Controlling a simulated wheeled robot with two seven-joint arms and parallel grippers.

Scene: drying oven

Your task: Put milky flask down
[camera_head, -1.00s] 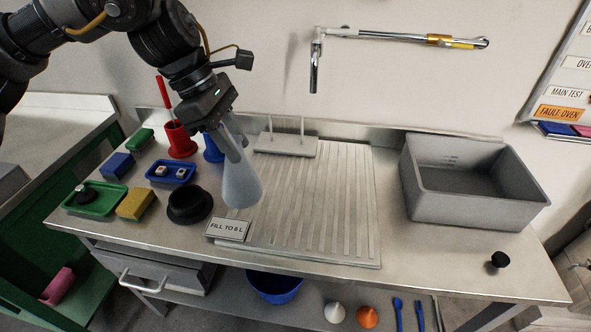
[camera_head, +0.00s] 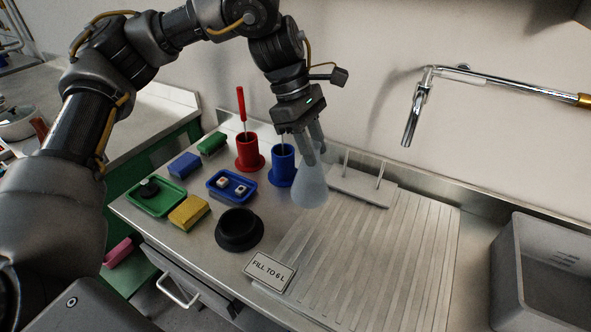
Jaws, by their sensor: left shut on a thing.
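The milky flask (camera_head: 309,188) is a pale, cone-shaped flask in the head view, right of the blue cup. My left gripper (camera_head: 315,155) is shut on its neck from above and holds it upright. The flask is over the left edge of the ribbed drainboard (camera_head: 375,250). I cannot tell whether its base touches the surface. My right gripper is not in view.
A black ring-shaped stand (camera_head: 239,230) and a "FILL TO 6 L" sign (camera_head: 270,271) are in front. The red cup (camera_head: 249,153), blue cup (camera_head: 283,166) and blue tray (camera_head: 231,186) stand left. A grey basin (camera_head: 545,275) is right. The drainboard's middle is clear.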

